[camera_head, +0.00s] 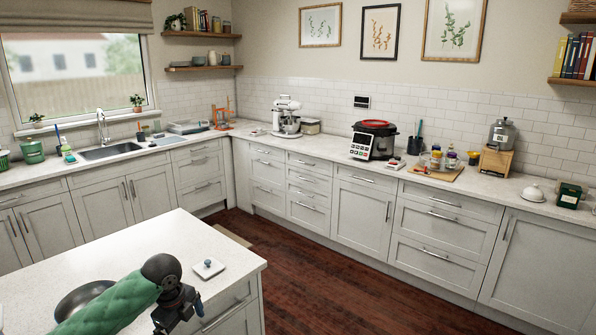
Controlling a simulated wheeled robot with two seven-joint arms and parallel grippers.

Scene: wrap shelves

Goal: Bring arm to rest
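One arm of mine, in a green quilted sleeve, comes in from the bottom left over the white island counter (190,240). By the side it enters from, it is my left arm. Its dark wrist is bent, and my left gripper (177,312) hangs down near the counter's front right edge. The fingers are small and dark, and I cannot tell whether they are open or shut. I see nothing clearly held in them. My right arm and gripper are not in view.
A small white square lidded dish (208,268) sits on the island, right of my wrist. A dark round pan (84,299) is partly hidden behind my sleeve. Wooden floor (320,285) lies clear between the island and the wall counters, which hold a red-lidded cooker (374,140) and a mixer (287,115).

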